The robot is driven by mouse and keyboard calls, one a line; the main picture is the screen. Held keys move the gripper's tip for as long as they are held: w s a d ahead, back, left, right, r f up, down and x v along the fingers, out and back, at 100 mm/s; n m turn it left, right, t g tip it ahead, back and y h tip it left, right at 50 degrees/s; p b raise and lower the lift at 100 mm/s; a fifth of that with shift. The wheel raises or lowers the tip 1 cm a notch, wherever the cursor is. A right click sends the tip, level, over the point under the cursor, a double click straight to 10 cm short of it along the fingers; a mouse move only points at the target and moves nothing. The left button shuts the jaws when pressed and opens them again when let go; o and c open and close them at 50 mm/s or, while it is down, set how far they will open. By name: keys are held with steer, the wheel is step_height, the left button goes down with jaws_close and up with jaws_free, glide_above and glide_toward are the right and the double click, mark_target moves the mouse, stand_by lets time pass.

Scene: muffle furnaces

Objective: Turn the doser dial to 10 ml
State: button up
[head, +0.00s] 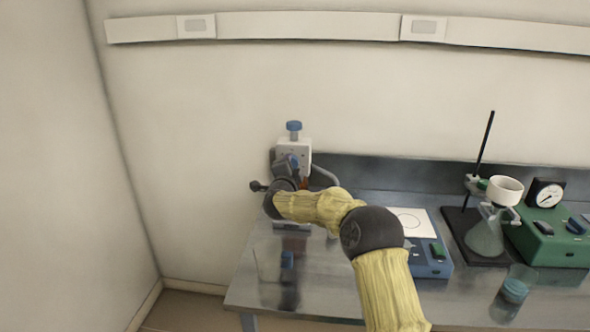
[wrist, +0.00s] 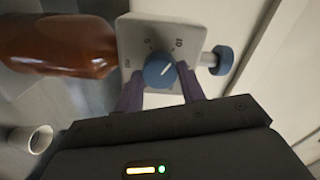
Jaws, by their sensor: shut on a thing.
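The doser (head: 296,150) stands at the left end of the bench, a white block with a blue knob on top. In the wrist view its white face (wrist: 135,32) carries a blue dial (wrist: 160,71) with a white pointer line, and marks including 10 at the upper right and 5 at the upper left. The pointer line slants toward the upper right, toward the 10 side; its exact reading is hard to tell. My gripper (wrist: 160,88) has its two purple fingers on either side of the dial, shut on it. In the head view my arm hides the dial.
An amber bottle (wrist: 60,46) joins the doser's side. A blue device with a white plate (head: 410,222), a flask on a stand (head: 485,235) and a green gauge box (head: 545,240) stand to the right.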

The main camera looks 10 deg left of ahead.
steer(key=shift+f, duration=0.3)
steer(key=o, duration=1)
steer(key=shift+r, duration=0.15)
steer(key=s+b, duration=0.1)
steer(key=s, duration=0.4)
steer(key=s+b, duration=0.1)
steer(key=s, duration=0.5)
steer(key=s+b, duration=0.1)
steer(key=s, duration=0.5)
steer(key=shift+s+a+b, duration=0.2)
steer(key=shift+a+b, duration=0.1)
